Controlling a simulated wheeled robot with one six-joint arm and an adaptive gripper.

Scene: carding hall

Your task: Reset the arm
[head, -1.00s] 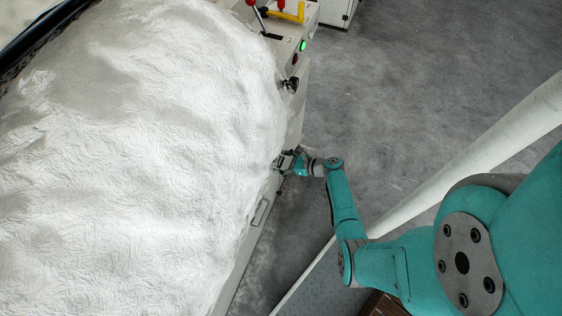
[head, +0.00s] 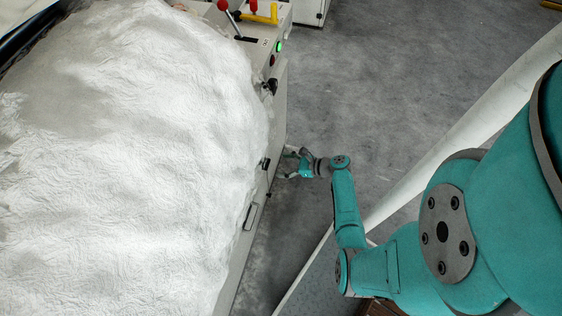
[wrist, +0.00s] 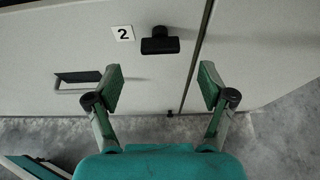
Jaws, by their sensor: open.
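My gripper (head: 286,163) is open and empty, just off the side panel of the carding machine in the head view. In the wrist view its two fingers (wrist: 155,88) stand wide apart with nothing between them. Beyond them is a pale panel (wrist: 105,100) with a black knob (wrist: 160,41), a label "2" (wrist: 123,33) and a recessed handle (wrist: 78,79). The gripper is apart from the knob. My teal arm reaches in from the right of the head view.
White fibre (head: 120,150) covers the machine top at left. A red-knobbed lever (head: 223,6), yellow handle (head: 262,14) and lit green button (head: 279,46) sit at its far end. Grey floor (head: 370,80) lies open between the machine and a long white roll (head: 480,120).

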